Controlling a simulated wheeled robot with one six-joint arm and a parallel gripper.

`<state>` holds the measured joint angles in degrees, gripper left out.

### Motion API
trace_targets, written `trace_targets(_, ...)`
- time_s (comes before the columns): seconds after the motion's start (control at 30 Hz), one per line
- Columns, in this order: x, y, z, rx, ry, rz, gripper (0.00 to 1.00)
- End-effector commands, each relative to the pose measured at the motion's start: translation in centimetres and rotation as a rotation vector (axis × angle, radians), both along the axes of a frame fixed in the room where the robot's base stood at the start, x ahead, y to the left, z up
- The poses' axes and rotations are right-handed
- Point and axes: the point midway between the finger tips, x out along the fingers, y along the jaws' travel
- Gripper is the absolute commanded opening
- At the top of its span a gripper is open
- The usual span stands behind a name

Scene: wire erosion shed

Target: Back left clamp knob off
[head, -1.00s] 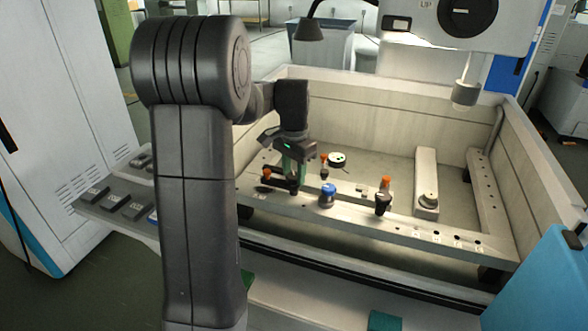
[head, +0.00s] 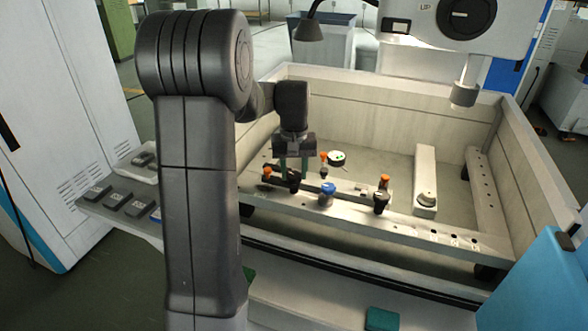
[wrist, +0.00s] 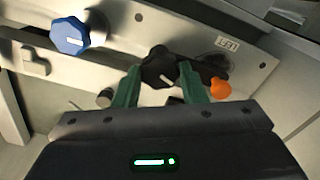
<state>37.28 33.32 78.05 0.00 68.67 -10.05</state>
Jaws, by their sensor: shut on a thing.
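My gripper (head: 292,178) points down at the near rail of the machine's tank, left of the blue knob. In the wrist view its two green fingers (wrist: 158,82) are shut on a black lobed clamp knob (wrist: 160,68) with a white pointer line. In the head view the black knob (head: 294,188) shows only as a dark patch by the fingertips. It sits low at the rail; I cannot tell whether it is loose. A "LEFT" label (wrist: 228,43) is on the rail close to the knob.
A blue knob (head: 327,190) stands just right of my gripper and shows in the wrist view (wrist: 69,37). An orange-tipped part (wrist: 220,89) is close to the other finger. A black knob (head: 381,203) is further right. Tank walls (head: 390,100) rise behind.

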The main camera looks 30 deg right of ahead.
Motion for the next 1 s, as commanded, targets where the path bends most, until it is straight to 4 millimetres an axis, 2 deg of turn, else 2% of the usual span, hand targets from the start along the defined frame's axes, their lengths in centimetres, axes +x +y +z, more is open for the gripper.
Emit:
trace_targets(0.3, 0.06, -0.03, 0.10, -0.002, -0.002, 0.096, 0.15)
trace_targets(0.77, 0.08, -0.05, 0.10, -0.003, -0.003, 0.109, 0.15)
trace_targets(0.8, 0.08, -0.05, 0.10, -0.003, -0.003, 0.109, 0.40)
trace_targets(0.9, 0.07, -0.05, 0.09, -0.002, -0.002, 0.109, 0.59)
trace_targets(1.0, 0.05, -0.03, 0.07, -0.002, -0.001, 0.109, 0.59)
